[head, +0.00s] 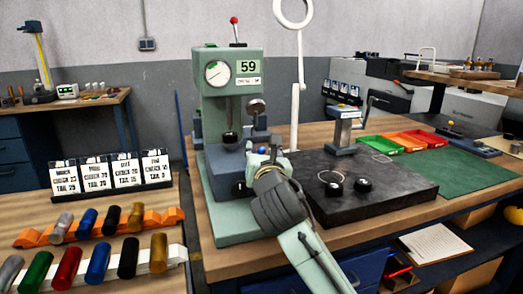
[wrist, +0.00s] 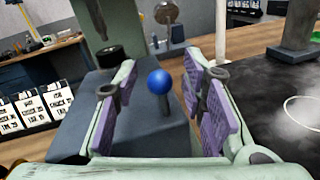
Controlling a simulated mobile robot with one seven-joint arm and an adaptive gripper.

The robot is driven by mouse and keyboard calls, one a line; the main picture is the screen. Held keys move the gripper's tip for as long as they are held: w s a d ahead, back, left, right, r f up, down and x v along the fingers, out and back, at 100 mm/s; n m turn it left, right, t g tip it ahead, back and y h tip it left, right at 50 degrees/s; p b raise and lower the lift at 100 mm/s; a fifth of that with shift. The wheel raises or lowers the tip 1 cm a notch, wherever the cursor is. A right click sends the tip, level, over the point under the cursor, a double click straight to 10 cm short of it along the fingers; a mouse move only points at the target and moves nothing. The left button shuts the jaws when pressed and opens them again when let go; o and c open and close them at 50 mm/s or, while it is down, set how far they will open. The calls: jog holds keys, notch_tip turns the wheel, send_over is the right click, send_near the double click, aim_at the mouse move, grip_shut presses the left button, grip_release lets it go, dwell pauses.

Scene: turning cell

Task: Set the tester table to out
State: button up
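The tester (head: 228,85) is a pale green machine with a dial, the number 59 and a red-tipped lever on top. Its blue-grey table block (head: 222,172) sits low at its front; the block also shows in the wrist view (wrist: 130,135). A blue ball knob (wrist: 159,81) on a short dark stem stands up from the block. My gripper (wrist: 163,95) is open, with purple-padded fingers on both sides of the knob and gaps to each. In the head view my gripper (head: 264,160) is at the block's right side and hides part of it.
A dark slab (head: 345,190) with a ring and black knobs lies to the right. A grey stand (head: 345,128) is behind it. Label cards (head: 110,170) and coloured cylinders (head: 97,260) are on the left bench. A white lamp post (head: 296,100) rises behind my gripper.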

jog(key=shift+c, duration=0.5)
grip_shut()
